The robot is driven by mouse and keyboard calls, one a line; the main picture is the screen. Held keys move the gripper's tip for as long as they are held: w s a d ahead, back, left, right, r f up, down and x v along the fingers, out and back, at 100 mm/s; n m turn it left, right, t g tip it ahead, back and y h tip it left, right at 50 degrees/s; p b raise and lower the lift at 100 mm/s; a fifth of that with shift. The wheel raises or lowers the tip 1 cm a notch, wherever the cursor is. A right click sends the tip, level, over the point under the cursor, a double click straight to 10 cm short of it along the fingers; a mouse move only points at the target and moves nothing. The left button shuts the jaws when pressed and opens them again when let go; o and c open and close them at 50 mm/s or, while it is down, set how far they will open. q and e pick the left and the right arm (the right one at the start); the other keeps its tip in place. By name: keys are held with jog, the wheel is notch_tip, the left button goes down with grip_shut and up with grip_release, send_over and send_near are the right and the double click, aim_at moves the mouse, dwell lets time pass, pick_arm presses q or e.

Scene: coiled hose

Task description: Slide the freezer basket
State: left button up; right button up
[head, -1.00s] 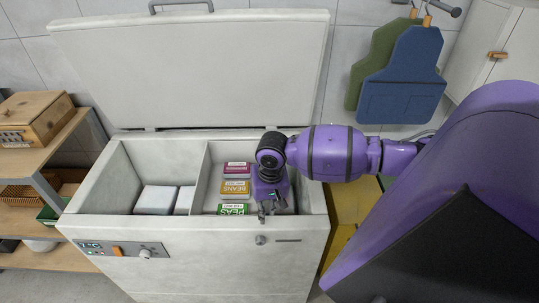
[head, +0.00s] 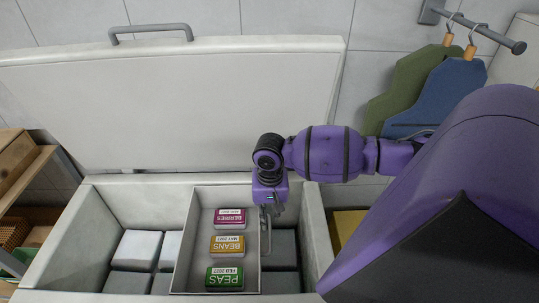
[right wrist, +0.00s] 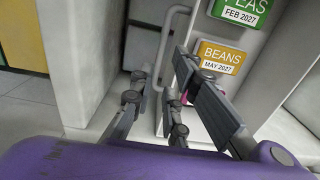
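The freezer basket (head: 184,262) is a grey tray inside the open chest freezer (head: 55,258), near the middle of its opening. It holds packs of berries (head: 230,217), beans (head: 227,245) and peas (head: 224,278). A grey bar handle (head: 268,240) is on its right side. My right gripper (head: 271,208) is down at this handle. In the right wrist view, the handle (right wrist: 168,40) runs between the parted fingers of the right gripper (right wrist: 160,85), with space beside it. My left gripper is out of view.
White boxes (head: 137,249) lie in the freezer left of the basket, and grey ones (head: 283,245) show in the gap to its right. The raised lid (head: 170,100) stands behind. A wooden shelf (head: 28,180) is at left. Blue and green aprons (head: 432,95) hang at back right.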

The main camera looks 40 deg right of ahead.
aim_at(270, 233)
notch_tip(270, 233, down, 8)
jog(key=shift+s+a+r+b, duration=0.1)
jog(key=shift+r+b, duration=0.1)
jog(key=shift+b, duration=0.1)
grip_shut()
dwell(0.3)
